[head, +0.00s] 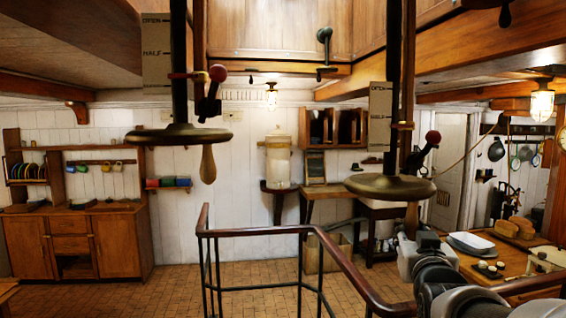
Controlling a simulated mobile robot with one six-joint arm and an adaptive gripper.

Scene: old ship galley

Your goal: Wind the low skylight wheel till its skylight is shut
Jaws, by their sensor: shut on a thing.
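Two dark, flat wheels hang on upright shafts. The lower wheel (390,188) is at right of centre, with a wooden handle (412,213) hanging under its rim. My gripper (412,234) comes up from the lower right and is shut around that handle; the grip itself is partly hidden. The scale plate (380,115) beside this shaft reads OPEN and HALF. A reddish pointer (402,126) sits a little below the HALF mark. A lever with a red knob (433,137) stands beside the shaft. The skylight itself cannot be made out.
The higher wheel (180,135), with its own handle (208,164), hangs at left. A railing (275,232) stands in front, below the wheels. At right, a counter (485,275) holds bread and dishes near my arm. The tiled floor at left centre is clear.

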